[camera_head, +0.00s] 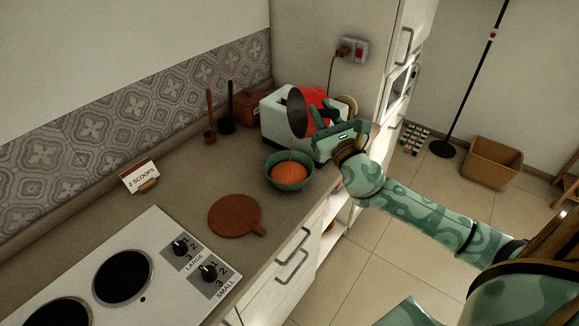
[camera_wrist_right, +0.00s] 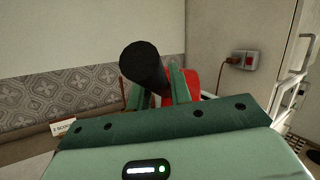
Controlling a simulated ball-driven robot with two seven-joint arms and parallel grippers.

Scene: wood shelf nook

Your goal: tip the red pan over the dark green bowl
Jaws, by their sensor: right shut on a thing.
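The red pan (camera_head: 314,98) is tilted on its side above the dark green bowl (camera_head: 290,185), its dark inside facing left. A thin orange stream runs down from the pan's lower rim into the bowl. Orange contents show in the bowl, which stands upright on the counter. My right gripper (camera_head: 336,122) is shut on the pan's handle, up and to the right of the bowl. In the right wrist view the black handle (camera_wrist_right: 143,66) passes between the fingers (camera_wrist_right: 166,88), with part of the red pan (camera_wrist_right: 194,80) behind them. My left gripper is not in view.
A pale toaster (camera_head: 275,118) stands close behind the pan. A round brown board (camera_head: 235,214) lies left of the bowl. A sign reading "2 SCOOPS" (camera_head: 140,176) stands near the tiled wall. The hob (camera_head: 150,265) is at the front left. The counter edge is right of the bowl.

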